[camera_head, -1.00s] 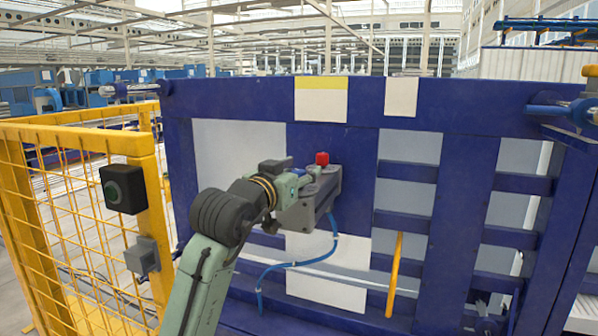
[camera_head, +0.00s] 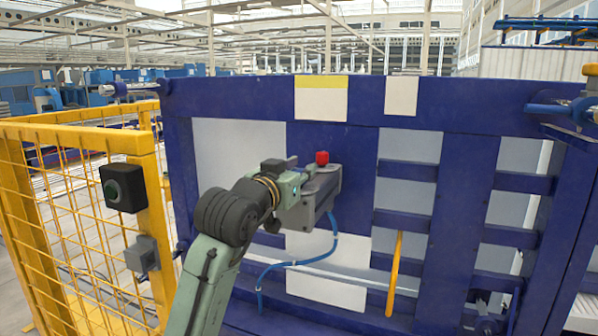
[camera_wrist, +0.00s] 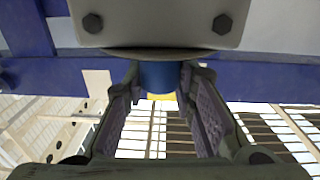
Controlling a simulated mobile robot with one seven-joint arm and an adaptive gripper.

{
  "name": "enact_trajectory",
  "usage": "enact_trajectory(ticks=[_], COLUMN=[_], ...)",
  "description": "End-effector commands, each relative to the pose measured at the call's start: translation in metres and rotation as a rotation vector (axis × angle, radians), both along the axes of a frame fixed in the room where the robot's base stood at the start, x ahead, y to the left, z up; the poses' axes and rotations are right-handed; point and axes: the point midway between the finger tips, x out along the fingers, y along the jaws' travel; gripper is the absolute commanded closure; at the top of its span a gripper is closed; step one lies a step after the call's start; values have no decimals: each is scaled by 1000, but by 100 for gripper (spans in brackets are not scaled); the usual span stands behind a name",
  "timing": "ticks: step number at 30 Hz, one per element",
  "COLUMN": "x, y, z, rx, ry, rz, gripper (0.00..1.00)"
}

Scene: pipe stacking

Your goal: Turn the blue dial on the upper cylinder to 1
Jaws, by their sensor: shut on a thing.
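The blue dial (camera_wrist: 158,76) shows in the wrist view, under a pale grey block with two dark bolts (camera_wrist: 158,24). My gripper (camera_wrist: 161,88) is shut on the dial, with one finger on each side of it. In the head view my gripper (camera_head: 300,184) is at the grey cylinder unit (camera_head: 325,190) on the blue frame. A red knob (camera_head: 322,158) sits on top of that unit. The dial is hidden there behind my gripper, and its number marks cannot be read in either view.
A yellow mesh fence (camera_head: 75,135) with a black button box (camera_head: 122,188) stands at left. A blue hose (camera_head: 300,263) hangs below the cylinder unit. A yellow bar (camera_head: 394,275) leans on the blue frame (camera_head: 450,140) to the right. The space left of the unit is open.

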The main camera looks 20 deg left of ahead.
Motion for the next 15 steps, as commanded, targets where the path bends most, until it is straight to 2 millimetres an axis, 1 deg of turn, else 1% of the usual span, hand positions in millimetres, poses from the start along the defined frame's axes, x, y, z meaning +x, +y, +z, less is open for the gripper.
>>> enact_trajectory(ticks=[8,15], x=[0,1], y=[-4,-5], z=[0,-1], rx=[1,-3], ry=[-3,0], rz=[161,375], gripper=[100,100])
